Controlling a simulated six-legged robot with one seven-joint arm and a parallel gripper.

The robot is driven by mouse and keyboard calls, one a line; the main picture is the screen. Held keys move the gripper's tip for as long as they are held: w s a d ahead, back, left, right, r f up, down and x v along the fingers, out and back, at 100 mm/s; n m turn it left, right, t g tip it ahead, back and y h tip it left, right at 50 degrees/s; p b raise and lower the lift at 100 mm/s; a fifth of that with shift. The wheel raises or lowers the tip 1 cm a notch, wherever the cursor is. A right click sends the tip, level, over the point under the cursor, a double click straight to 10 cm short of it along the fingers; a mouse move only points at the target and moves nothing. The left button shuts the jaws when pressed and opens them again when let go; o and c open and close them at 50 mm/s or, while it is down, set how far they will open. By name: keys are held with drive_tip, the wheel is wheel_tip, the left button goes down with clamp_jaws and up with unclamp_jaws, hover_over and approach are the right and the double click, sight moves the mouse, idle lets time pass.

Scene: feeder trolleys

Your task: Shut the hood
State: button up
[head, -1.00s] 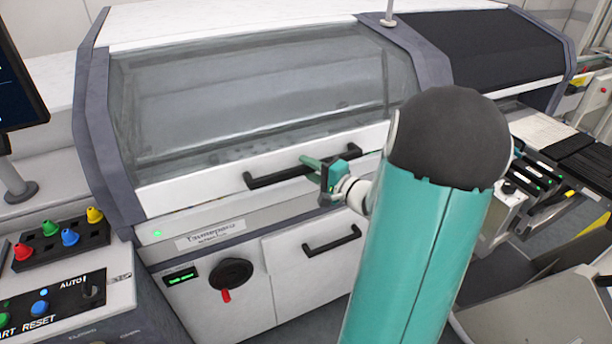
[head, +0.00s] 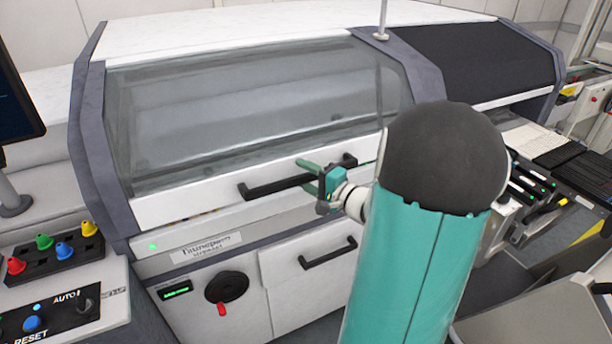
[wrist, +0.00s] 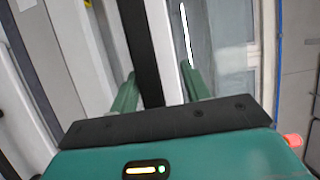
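The hood (head: 250,105) has a smoky clear window and a white lower strip with a black bar handle (head: 275,187). It is down over the machine's front, with a thin slit along its lower edge at the left where small coloured bits show. My gripper (head: 312,178) is at the right half of the handle. In the wrist view the black handle bar (wrist: 138,45) runs between the two green fingers (wrist: 158,92). The fingers are apart, with a visible gap between the bar and the right finger. My arm hides the hood's lower right corner.
Below the hood are a lower door handle (head: 328,252) and a black knob with a red lever (head: 227,288). A control panel (head: 60,310) with coloured buttons stands at the lower left. A dark-covered neighbouring unit (head: 475,65) and feeder racks (head: 560,150) are at the right.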

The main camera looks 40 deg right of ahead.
drive_tip(key=s+d, duration=0.1)
drive_tip(key=s, duration=1.2)
drive_tip(key=shift+s+d, duration=0.25)
drive_tip(key=shift+s, duration=0.1)
